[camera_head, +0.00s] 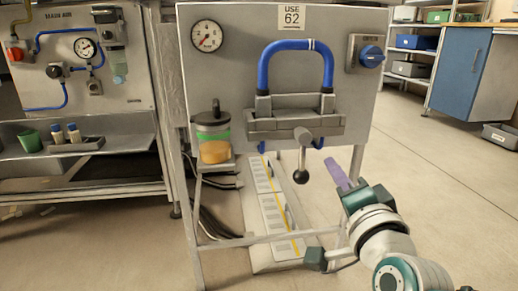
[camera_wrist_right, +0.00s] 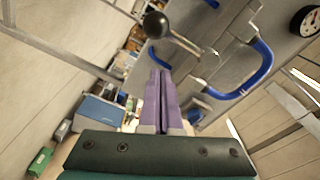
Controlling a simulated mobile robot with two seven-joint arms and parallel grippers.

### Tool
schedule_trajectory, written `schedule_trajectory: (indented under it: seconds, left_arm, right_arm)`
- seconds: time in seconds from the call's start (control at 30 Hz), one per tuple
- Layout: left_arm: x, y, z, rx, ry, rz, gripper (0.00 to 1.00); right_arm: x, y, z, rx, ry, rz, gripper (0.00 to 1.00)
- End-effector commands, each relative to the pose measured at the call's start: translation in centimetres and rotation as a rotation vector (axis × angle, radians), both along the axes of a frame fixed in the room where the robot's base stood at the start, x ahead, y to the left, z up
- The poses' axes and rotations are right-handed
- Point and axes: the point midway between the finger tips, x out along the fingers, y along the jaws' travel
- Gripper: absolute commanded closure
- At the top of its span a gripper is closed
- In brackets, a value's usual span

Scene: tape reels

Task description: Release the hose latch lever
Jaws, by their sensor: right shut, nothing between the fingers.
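The hose latch lever (camera_head: 302,158) hangs down from the clamp block (camera_head: 295,121) on the grey panel, with a black ball knob at its lower end. The blue hose (camera_head: 295,48) loops up from the clamp. My right gripper (camera_head: 335,168) is to the right of the knob, its purple fingers shut and empty, apart from the lever. In the right wrist view the fingers (camera_wrist_right: 160,90) are together, and the black knob (camera_wrist_right: 156,25) with its metal lever shows beyond their tips. The left gripper is not in view.
The panel also carries a gauge (camera_head: 207,36), a blue rotary knob (camera_head: 371,56) and a jar (camera_head: 213,135) on a side bracket. The frame's lower rail (camera_head: 255,239) crosses below. Floor on the right is clear up to the blue cabinet (camera_head: 462,62).

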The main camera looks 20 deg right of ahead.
Motion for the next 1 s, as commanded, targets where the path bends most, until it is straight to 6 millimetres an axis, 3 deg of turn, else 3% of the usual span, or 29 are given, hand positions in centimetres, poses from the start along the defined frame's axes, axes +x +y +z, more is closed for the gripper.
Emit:
schedule_trajectory:
  seconds: [0.1, 0.4, 0.6, 1.0]
  left_arm:
    - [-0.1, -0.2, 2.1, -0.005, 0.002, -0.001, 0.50]
    - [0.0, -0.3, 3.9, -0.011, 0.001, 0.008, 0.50]
    - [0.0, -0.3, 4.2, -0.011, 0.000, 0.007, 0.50]
    - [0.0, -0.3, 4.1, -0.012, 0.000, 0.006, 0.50]
  right_arm:
    - [-3.0, 0.9, 0.4, -0.001, 0.008, 0.001, 1.00]
    - [-8.3, 2.5, -0.2, 0.000, 0.004, 0.000, 1.00]
    - [-9.5, 2.9, -0.3, -0.001, 0.000, 0.000, 1.00]
    - [-9.6, 2.9, -0.4, 0.000, 0.000, 0.000, 1.00]
